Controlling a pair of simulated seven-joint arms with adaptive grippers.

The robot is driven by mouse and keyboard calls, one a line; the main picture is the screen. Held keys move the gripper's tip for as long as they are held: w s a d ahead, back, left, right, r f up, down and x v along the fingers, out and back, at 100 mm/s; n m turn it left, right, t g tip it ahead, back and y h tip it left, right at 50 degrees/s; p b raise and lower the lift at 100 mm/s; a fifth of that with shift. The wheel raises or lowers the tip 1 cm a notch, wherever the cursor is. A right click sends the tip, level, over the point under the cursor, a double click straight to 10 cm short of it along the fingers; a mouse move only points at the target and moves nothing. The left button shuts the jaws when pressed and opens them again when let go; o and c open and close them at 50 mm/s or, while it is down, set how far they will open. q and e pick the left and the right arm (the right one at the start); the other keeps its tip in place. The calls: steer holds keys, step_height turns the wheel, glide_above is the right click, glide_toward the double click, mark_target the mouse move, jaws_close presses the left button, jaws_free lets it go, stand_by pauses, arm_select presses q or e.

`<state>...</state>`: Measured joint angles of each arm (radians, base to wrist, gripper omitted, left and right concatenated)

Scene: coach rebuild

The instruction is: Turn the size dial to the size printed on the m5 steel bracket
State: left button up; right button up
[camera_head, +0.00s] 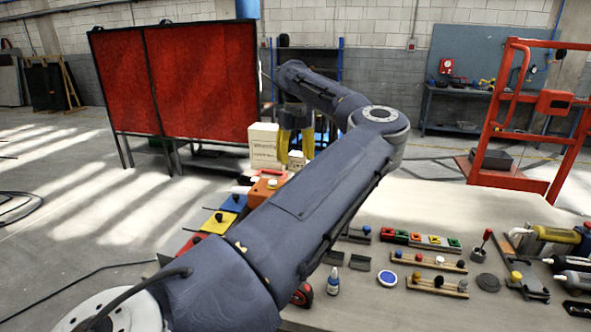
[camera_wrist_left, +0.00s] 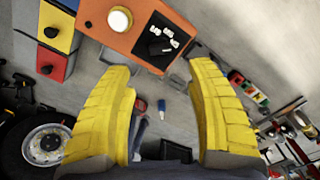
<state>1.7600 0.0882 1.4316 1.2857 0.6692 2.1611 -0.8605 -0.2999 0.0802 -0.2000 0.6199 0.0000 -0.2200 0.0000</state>
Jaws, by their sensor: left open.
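My left gripper (camera_head: 295,150) is open, its yellow fingers hanging over the far side of the table. In the left wrist view its fingertips (camera_wrist_left: 163,75) are wide apart with nothing between them. An orange box (camera_wrist_left: 105,35) with a round white knob (camera_wrist_left: 120,19) and a black panel with white pieces lies beyond the fingertips; it also shows in the head view (camera_head: 263,190), partly behind my arm. I cannot tell whether this knob is the size dial. I cannot make out the m5 steel bracket or any printed size. My right gripper is not in view.
Yellow (camera_wrist_left: 56,27), blue and red drawer-like blocks with dark knobs adjoin the orange box. A blue-capped bottle (camera_head: 333,283), wooden racks (camera_head: 432,262) and several tools occupy the table's right. A white lettered box (camera_head: 263,145) stands behind. My left arm hides the table's middle.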

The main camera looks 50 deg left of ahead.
arm_select(q)
steer(key=shift+r, duration=1.1)
